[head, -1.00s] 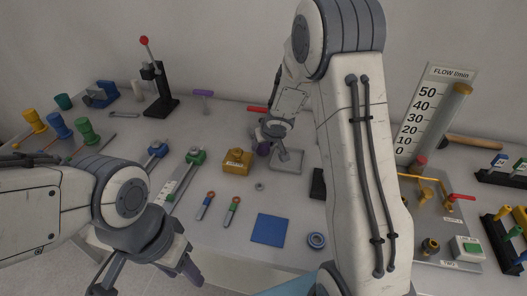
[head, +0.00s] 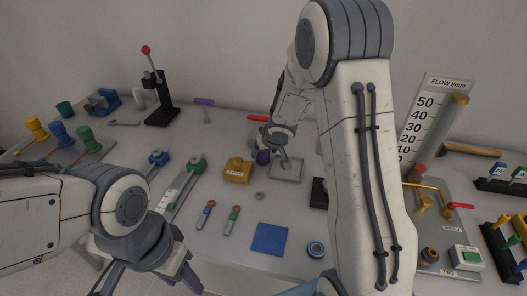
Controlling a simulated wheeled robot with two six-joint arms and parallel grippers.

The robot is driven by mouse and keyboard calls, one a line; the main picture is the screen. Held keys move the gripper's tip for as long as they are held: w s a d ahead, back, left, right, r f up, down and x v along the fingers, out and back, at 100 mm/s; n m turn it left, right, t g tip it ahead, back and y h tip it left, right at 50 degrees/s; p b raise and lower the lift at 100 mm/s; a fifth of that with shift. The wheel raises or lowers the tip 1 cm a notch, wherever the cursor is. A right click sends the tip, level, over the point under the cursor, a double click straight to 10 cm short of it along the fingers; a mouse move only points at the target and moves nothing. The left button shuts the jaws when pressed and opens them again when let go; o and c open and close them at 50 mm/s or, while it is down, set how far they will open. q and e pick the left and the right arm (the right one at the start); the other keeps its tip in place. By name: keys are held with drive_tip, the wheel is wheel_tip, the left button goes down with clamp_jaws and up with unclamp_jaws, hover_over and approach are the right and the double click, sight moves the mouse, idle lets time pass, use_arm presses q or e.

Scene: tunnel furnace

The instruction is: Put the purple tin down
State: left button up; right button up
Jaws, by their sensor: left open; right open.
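The purple tin (head: 263,157) stands on the grey table just left of a grey square plate (head: 287,168), partly hidden by my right gripper. I cannot tell whether it touches the plate. My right gripper (head: 262,147) is open at the tin, its jaws beside the tin's upper part; the far finger is hard to make out. My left gripper (head: 150,284) is open and empty at the lower left, low in the picture near the table's front edge.
A yellow box (head: 237,171) stands left of the tin, with a small ring (head: 260,195) in front. A black stand with a red knob (head: 159,97) is behind left. A blue square mat (head: 270,239) lies in front. My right arm covers the table's right middle.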

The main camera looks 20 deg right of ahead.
drive_tip(key=p+v, duration=0.5)
drive_tip(key=v, duration=0.5)
drive_tip(key=s+a+r+n+g, duration=0.25)
drive_tip(key=s+a+r, duration=0.25)
drive_tip(key=s+a, duration=0.5)
drive_tip(key=s+a+r+n+g, duration=0.1)
drive_tip(key=s+a, duration=0.3)
drive_tip(key=s, duration=0.6)
drive_tip(key=s+a+n+g+y, duration=0.1)
drive_tip(key=s+a+n+g, duration=0.2)
drive_tip(key=s, duration=0.7)
drive_tip(key=shift+a+r+n, duration=0.4)
drive_tip(key=shift+n, duration=0.05)
drive_tip(key=shift+w, duration=0.1)
